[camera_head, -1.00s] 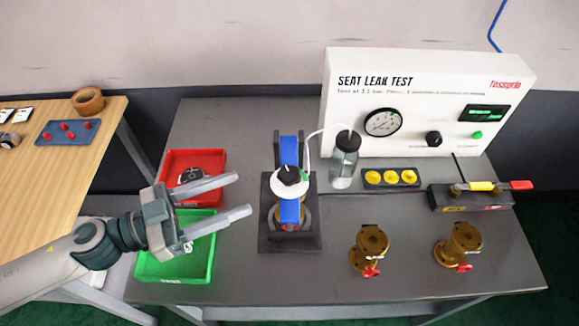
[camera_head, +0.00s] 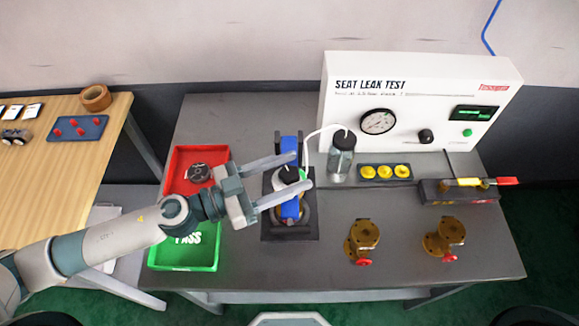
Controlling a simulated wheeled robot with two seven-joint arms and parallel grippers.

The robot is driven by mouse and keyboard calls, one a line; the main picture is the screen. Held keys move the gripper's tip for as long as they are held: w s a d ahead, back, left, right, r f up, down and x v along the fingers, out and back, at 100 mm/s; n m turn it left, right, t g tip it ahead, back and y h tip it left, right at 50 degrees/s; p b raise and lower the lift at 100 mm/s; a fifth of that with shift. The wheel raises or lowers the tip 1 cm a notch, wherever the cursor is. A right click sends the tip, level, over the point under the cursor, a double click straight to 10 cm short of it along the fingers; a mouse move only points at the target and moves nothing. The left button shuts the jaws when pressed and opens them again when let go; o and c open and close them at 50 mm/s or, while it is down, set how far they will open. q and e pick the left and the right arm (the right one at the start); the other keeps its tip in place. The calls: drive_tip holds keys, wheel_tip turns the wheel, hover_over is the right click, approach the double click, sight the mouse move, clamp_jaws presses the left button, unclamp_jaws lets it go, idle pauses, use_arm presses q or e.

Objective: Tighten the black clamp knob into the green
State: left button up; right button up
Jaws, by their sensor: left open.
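The black clamp knob (camera_head: 288,174) sits on top of the blue clamp (camera_head: 290,208) of the test fixture, above a white disc with a small green mark at its right side. My left gripper (camera_head: 304,170) is open, its two fingers reaching in from the left at the height of the knob. In this view one finger passes behind the knob and the other in front of it. I cannot tell whether either finger touches it. The fingers hide part of the disc and clamp. My right gripper is not in view.
A red tray (camera_head: 180,160) holding a dark round part and a green tray (camera_head: 206,257) marked PASS lie left of the fixture. A clear bottle (camera_head: 341,160) with a white tube stands close at right. Brass valves (camera_head: 362,240) and yellow caps (camera_head: 385,172) lie further right.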

use_arm(q)
drive_tip(key=shift+d, duration=0.1)
drive_tip(key=shift+c, duration=0.4)
drive_tip(key=c, duration=1)
drive_tip(key=shift+w+m+g+h, duration=0.1)
drive_tip(key=shift+m+g+h, duration=0.4)
drive_tip(key=shift+g, duration=0.4)
drive_tip(key=shift+m+g, duration=0.3)
drive_tip(key=m+g, duration=0.2)
drive_tip(key=g, duration=0.1)
drive_tip(key=m+g+b, duration=0.1)
drive_tip(key=m+g, duration=0.1)
drive_tip(key=g, duration=0.1)
drive_tip(key=shift+w+h, duration=0.1)
drive_tip(key=shift+h, duration=0.2)
drive_tip(key=m+g, duration=0.1)
drive_tip(key=g, duration=0.1)
drive_tip(key=m+g+b, duration=0.1)
drive_tip(key=g, duration=0.1)
drive_tip(key=shift+f+m+y+b, duration=0.15)
drive_tip(key=shift+m+y+b, duration=0.15)
drive_tip(key=shift+m+y, duration=0.1)
drive_tip(key=shift+m+g+y+b, duration=0.9)
drive_tip(key=shift+m+g+b, duration=0.35)
drive_tip(key=shift+g, duration=0.85)
